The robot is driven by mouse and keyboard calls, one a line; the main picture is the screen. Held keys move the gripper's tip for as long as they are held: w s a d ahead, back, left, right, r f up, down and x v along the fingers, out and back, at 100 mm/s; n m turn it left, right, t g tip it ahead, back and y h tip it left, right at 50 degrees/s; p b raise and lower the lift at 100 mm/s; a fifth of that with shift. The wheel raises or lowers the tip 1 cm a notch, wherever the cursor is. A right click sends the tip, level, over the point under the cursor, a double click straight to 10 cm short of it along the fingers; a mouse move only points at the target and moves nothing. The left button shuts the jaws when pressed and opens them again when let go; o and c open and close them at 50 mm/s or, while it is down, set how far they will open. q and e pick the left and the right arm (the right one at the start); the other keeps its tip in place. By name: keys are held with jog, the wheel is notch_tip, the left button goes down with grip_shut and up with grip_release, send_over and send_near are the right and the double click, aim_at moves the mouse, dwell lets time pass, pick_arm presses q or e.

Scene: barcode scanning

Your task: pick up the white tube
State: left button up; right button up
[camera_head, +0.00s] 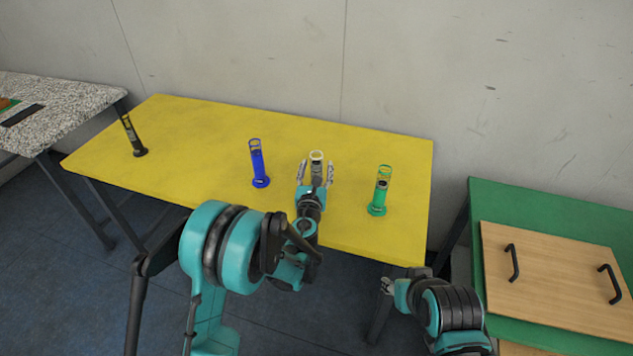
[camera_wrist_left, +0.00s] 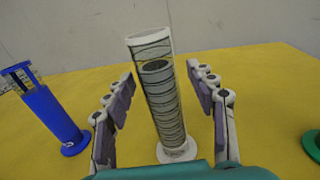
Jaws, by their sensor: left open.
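The white tube (camera_head: 317,156) stands upright on the yellow table, between a blue tube and a green tube. My left gripper (camera_head: 317,172) is open, with one finger on each side of the white tube. In the left wrist view the white tube (camera_wrist_left: 158,92) stands between the two open fingers (camera_wrist_left: 166,105), with a visible gap on both sides. Its white base shows on the table just beyond my gripper's palm. My right gripper (camera_head: 387,286) is low in front of the table's right end; whether it is open or shut is unclear.
A blue tube (camera_head: 258,163) stands left of my left gripper and a green tube (camera_head: 380,190) stands to the right. A black tube (camera_head: 133,135) is at the table's far left. The yellow table (camera_head: 205,130) is otherwise clear. A green table (camera_head: 550,205) stands at right.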

pick_arm(q)
grip_shut()
